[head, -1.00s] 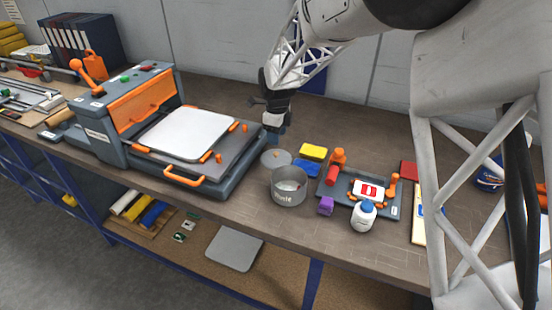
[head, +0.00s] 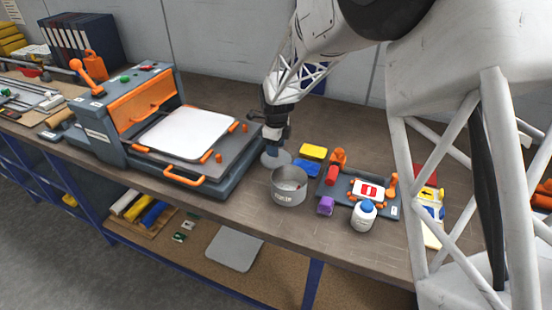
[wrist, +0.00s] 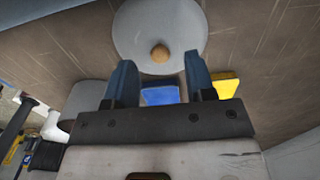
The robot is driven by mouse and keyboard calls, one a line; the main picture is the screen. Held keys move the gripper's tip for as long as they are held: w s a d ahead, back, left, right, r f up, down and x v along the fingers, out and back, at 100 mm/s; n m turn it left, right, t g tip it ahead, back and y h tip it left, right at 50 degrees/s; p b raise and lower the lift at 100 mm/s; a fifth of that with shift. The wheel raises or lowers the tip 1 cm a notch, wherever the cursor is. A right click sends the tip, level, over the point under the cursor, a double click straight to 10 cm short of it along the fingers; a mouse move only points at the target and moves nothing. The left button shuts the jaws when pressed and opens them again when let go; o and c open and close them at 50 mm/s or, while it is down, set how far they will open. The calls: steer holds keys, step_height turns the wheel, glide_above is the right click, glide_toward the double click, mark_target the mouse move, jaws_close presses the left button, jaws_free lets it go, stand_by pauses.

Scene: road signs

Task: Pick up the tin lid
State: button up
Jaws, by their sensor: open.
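The tin lid (wrist: 160,22) is a grey disc with a small tan knob (wrist: 160,53) at its middle, seen in the wrist view just beyond my fingertips. In the head view the lid (head: 270,162) lies on the bench behind the open tin (head: 288,188), partly hidden by my gripper. My gripper (head: 274,148) is above the lid, pointing down. In the wrist view its two blue fingers (wrist: 160,75) are open, with nothing between them, and the knob lies ahead of the gap. I cannot tell whether the fingers touch the lid.
Blue (head: 307,169) and yellow (head: 313,152) blocks lie close right of the lid. A grey press (head: 150,130) stands left.

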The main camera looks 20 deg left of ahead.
steer(key=shift+f, duration=1.15)
steer(key=shift+c, duration=0.2)
jaws_close()
